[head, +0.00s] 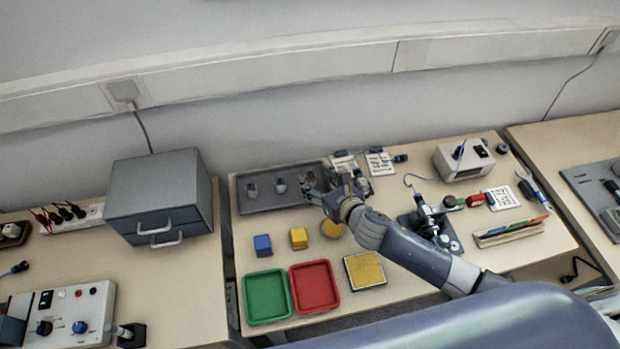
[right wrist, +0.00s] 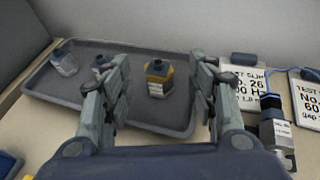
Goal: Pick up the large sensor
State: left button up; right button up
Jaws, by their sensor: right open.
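In the head view my right gripper (head: 328,187) is over the tray's right end. My left gripper is not in view.
Label cards (right wrist: 242,88) and a motor-like device (right wrist: 277,135) lie right of the tray. Blue (head: 263,246) and yellow (head: 299,238) blocks, green (head: 247,297) and red (head: 332,288) trays stand in front. A microscope-like device (head: 432,222) is near my right forearm.

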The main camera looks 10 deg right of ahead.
aim_at(311, 176)
jog(key=shift+x, duration=2.2)
jog(key=shift+s+f, duration=0.1)
jog(key=c, duration=1.3)
